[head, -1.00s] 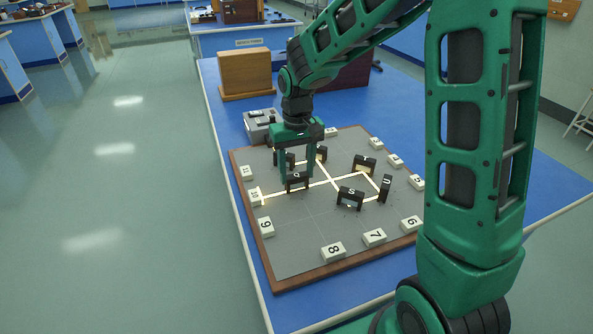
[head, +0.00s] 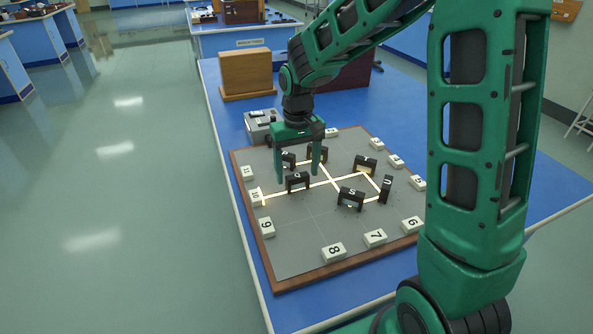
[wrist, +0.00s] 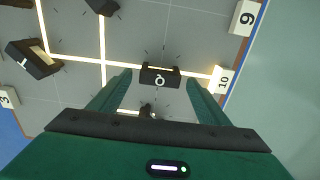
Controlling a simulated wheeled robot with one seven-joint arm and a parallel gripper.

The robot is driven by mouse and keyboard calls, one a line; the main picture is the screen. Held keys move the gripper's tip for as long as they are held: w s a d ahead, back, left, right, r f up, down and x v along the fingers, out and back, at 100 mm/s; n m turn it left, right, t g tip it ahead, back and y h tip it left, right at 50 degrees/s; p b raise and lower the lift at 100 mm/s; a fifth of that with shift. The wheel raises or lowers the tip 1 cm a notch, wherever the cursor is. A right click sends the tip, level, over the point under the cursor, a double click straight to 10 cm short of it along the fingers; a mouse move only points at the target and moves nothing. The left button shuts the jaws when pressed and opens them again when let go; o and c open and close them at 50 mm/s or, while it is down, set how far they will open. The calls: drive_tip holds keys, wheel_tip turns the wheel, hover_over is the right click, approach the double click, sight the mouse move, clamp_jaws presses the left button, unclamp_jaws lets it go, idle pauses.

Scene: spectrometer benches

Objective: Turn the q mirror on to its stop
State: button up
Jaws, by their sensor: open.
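The q mirror (head: 297,181) is a small black block with a white letter, standing on the grey board (head: 300,240). It also shows in the wrist view (wrist: 160,77), with a bright beam line running past it toward the 10 tile. My gripper (head: 298,177) is open and points down over the board. In the wrist view its two green fingers (wrist: 158,78) stand apart, one to each side of the q mirror, with gaps between; I cannot tell how high the tips are. The mirror's stop cannot be made out.
Other black mirrors stand close by: the S mirror (head: 351,199), the U mirror (head: 385,188), the T mirror (wrist: 35,58) and one behind (head: 317,154). Numbered tiles, such as the 10 tile (wrist: 221,79), line the wooden rim. A grey box (head: 260,124) and wooden box (head: 245,74) stand beyond.

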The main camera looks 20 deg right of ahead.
sight(297, 175)
wheel_tip(297, 175, up, 10)
drive_tip(key=shift+r, duration=0.15)
idle(0.3)
drive_tip(key=shift+w, duration=0.1)
drive_tip(key=s+d+r+m, duration=0.1)
drive_tip(key=s+d+m, duration=0.2)
drive_tip(key=s+d, duration=0.95)
drive_tip(key=s+d+f+m, duration=0.1)
drive_tip(key=s+d, duration=0.1)
drive_tip(key=s, duration=0.7)
drive_tip(key=s+d+f+m, duration=0.2)
drive_tip(key=s, duration=0.7)
drive_tip(key=shift+d+f, duration=0.25)
drive_tip(key=shift+d, duration=0.1)
drive_tip(key=shift+s, duration=0.1)
